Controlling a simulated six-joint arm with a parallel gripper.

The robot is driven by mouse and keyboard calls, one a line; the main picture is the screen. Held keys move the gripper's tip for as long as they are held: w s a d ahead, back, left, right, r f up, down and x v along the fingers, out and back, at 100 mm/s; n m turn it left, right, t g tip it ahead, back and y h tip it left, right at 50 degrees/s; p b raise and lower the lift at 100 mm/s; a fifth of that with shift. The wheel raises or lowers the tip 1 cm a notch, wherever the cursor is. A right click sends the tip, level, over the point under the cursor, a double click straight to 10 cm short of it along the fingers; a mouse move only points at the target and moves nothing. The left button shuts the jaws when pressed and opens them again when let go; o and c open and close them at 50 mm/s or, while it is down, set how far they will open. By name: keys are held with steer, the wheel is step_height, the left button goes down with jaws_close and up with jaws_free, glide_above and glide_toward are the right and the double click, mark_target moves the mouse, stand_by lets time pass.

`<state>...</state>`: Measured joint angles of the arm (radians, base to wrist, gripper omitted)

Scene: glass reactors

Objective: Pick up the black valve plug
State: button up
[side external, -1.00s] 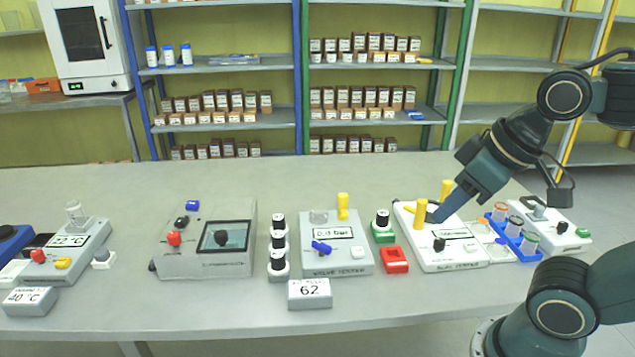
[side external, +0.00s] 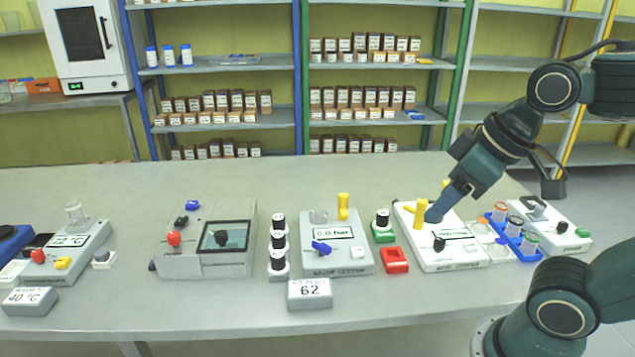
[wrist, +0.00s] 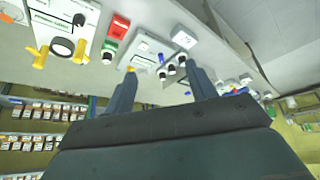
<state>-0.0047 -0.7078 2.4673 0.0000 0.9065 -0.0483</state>
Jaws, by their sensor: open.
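Several plugs with black tops and white collars are in the side view; I cannot tell which is the black valve plug. One (side external: 382,218) stands on a green block (side external: 382,235), which also shows in the wrist view (wrist: 115,40). Others stand in a row (side external: 278,243) left of the valve tester (side external: 337,262). A black knob (side external: 439,244) sits on the dual tester (side external: 470,262) at right. My gripper (side external: 433,215) is over the dual tester, beside its yellow handle (side external: 420,213). In the wrist view my gripper (wrist: 158,72) has its fingers apart with nothing seen held.
A red block (side external: 394,260) lies in front of the green block. A blue rack of vials (side external: 515,240) and another device (side external: 550,230) stand right of the dual tester. A grey device (side external: 205,262) is at left. The table behind the devices is clear.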

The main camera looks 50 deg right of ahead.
steer(key=w+r+n+g, duration=0.1)
steer(key=w+r+n, duration=0.1)
steer(key=w+n, duration=0.35)
steer(key=n+g, duration=0.4)
steer(key=n, duration=0.8)
glide_above(277, 254)
step_height(277, 254, down, 12)
steer(key=shift+d, duration=0.15)
steer(key=shift+f, duration=0.15)
steer(key=shift+f, duration=4.2)
steer(key=shift+f, duration=2.6)
